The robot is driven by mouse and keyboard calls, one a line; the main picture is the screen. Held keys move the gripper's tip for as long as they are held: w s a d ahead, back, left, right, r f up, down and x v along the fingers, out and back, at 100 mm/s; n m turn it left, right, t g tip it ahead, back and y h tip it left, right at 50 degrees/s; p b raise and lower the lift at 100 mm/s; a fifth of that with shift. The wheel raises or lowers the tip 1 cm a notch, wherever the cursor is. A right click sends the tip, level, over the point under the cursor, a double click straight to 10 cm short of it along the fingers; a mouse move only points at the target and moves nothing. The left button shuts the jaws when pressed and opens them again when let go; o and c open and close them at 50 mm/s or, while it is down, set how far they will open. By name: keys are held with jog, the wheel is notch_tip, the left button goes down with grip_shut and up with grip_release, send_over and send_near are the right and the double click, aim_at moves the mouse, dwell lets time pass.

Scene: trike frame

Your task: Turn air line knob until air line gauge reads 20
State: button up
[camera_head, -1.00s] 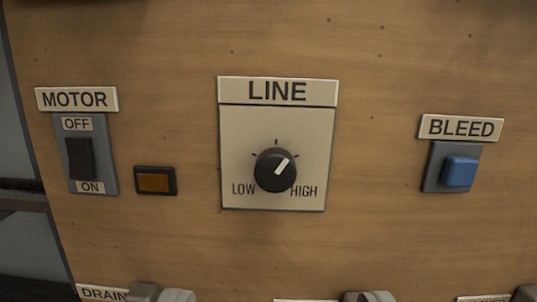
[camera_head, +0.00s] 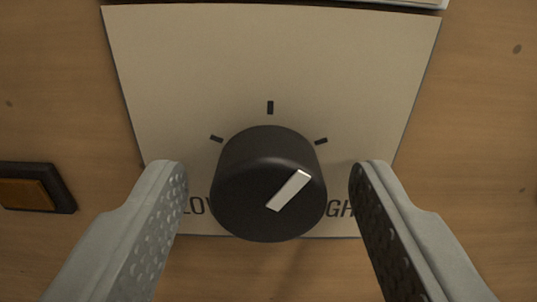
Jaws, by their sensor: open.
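The black line knob (camera_head: 245,165) sits in the middle of the view, on a beige plate (camera_head: 200,70) with tick marks. Its white pointer (camera_head: 289,190) slants up to the right, toward the HIGH side. The LOW and HIGH labels are partly hidden by the knob and fingers. My gripper (camera_head: 268,180) is open, with one finger to the left of the knob and one to the right. A gap shows between each finger and the knob. The air line gauge is not in view.
An amber rectangular indicator (camera_head: 27,193) in a dark frame is at the left edge, left of my left finger. The wooden panel (camera_head: 490,110) around the plate is bare on the right.

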jog(key=shift+w, duration=0.2)
jog(key=c, duration=1)
